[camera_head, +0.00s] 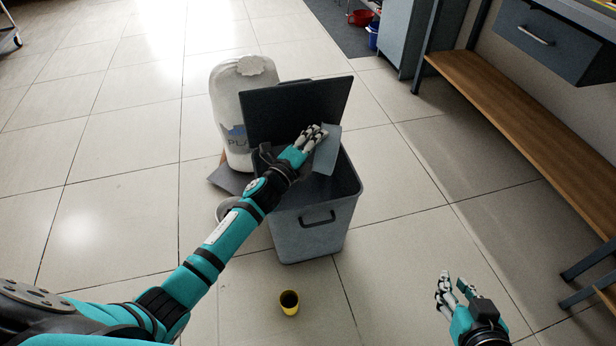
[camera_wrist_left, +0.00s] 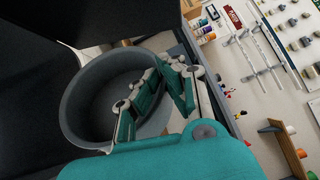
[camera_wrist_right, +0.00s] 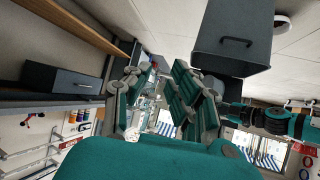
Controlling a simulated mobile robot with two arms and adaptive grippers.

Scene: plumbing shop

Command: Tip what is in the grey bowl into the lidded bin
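The lidded bin (camera_head: 312,232) is grey and stands on the tiled floor, its dark lid (camera_head: 297,108) raised at the back. My left gripper (camera_head: 318,136) is above the bin's opening, shut on the rim of the grey bowl (camera_head: 328,152). The bowl is tilted steeply on its side over the opening. In the left wrist view the grey bowl (camera_wrist_left: 84,112) shows a bare inside, with the fingers at its rim; no contents are visible. The inside of the bin is mostly hidden. My right gripper (camera_head: 455,292) is open and empty, low at the right, away from the bin.
A large white jug (camera_head: 229,110) stands behind and left of the bin. A pale round dish (camera_head: 226,208) lies partly hidden behind my left arm. A small yellow cup (camera_head: 289,302) stands in front of the bin. A wooden bench shelf (camera_head: 530,130) runs along the right.

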